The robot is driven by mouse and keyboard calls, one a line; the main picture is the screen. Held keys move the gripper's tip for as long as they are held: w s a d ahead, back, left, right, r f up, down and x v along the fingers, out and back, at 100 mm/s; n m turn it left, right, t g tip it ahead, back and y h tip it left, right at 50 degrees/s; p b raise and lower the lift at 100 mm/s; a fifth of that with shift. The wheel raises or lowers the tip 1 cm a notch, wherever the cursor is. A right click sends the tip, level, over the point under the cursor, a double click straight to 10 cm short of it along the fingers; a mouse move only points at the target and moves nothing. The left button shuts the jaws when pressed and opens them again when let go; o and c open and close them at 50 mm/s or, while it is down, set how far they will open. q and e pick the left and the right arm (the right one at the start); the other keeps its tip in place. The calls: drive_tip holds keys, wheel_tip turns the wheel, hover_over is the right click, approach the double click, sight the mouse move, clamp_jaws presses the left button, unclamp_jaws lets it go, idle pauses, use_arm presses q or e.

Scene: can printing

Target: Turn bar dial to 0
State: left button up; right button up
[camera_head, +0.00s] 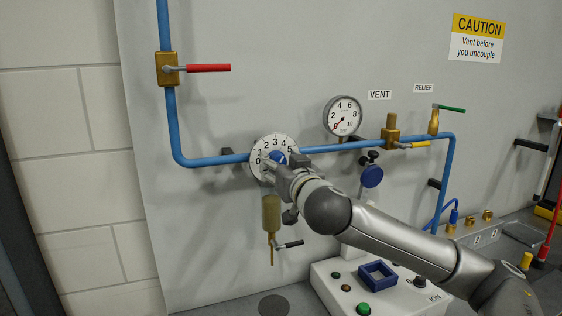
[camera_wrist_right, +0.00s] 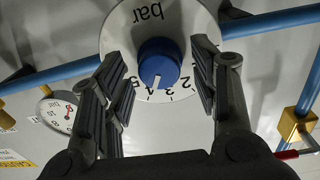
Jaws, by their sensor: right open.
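The bar dial is a round white plate (camera_head: 264,147) numbered along its upper edge, with a blue knob (camera_head: 277,157) at its centre. It sits on the blue pipe on the panel. In the right wrist view the plate (camera_wrist_right: 118,32) appears upside down. My left gripper is out of view.
A brass filter (camera_head: 271,213) with a small drain valve hangs below the dial. A pressure gauge (camera_head: 343,115) is to the upper right, and a red-handled valve (camera_head: 168,69) to the upper left. A white control box (camera_head: 335,290) stands below my right arm.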

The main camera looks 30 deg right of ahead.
drive_tip(key=shift+c, duration=1.5)
drive_tip(key=c, duration=0.7)
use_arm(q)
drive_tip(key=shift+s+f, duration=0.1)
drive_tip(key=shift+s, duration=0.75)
use_arm(e)
drive_tip(key=shift+c, duration=0.2)
drive_tip(key=shift+n, duration=0.3)
use_arm(q)
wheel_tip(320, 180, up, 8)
drive_tip(key=p, duration=0.8)
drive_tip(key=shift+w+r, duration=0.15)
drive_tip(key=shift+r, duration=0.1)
use_arm(e)
drive_tip(key=shift+f+n+y, duration=0.1)
drive_tip(key=shift+n+y, duration=0.05)
drive_tip(key=shift+n, duration=5.8)
drive_tip(key=shift+f+n+y, duration=0.1)
drive_tip(key=shift+n+y, duration=0.05)
drive_tip(key=shift+n, duration=5.8)
